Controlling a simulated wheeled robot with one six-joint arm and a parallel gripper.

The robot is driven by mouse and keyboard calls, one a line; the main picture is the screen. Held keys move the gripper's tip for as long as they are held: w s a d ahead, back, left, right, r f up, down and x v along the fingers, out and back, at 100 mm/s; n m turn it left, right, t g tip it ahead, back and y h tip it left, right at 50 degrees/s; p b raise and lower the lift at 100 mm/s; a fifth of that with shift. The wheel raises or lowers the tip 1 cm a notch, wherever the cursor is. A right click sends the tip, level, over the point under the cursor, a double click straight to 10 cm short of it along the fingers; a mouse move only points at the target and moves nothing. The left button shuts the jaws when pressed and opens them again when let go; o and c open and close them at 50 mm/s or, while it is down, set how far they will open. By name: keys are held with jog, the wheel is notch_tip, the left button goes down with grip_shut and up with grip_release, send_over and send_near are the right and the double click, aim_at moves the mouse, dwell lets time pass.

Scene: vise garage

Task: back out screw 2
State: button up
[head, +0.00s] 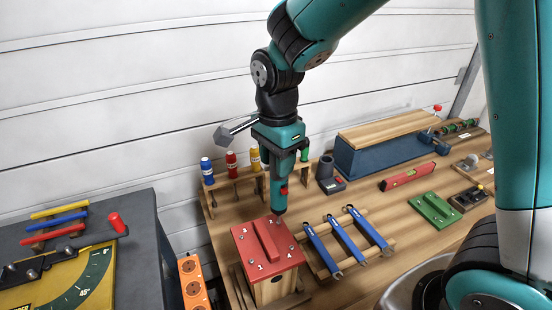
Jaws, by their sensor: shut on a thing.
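My gripper (279,150) points straight down and is shut on a teal powered screwdriver (278,198) with a red button. The screwdriver is upright, its lower end over the back right corner of the red plate (264,262). This plate tops a wooden box (272,288) and has a raised red bar across its middle. Screws with small white number marks sit near the plate's corners. A screw (273,219) shows at the back right corner, close under the tool. I cannot tell whether the bit touches it, and the number there is hard to read.
Three blue-handled tools (345,240) lie on a wooden rack right of the box. A red level (411,178) and a green block (436,210) lie further right. A dark bench (143,238) is at left.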

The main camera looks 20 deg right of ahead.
jog(key=shift+s+f, duration=0.15)
jog(key=shift+f, duration=0.1)
jog(key=r+p, duration=0.6)
jog(key=r, duration=0.1)
jog(key=shift+w+r, duration=0.2)
dwell(0.8)
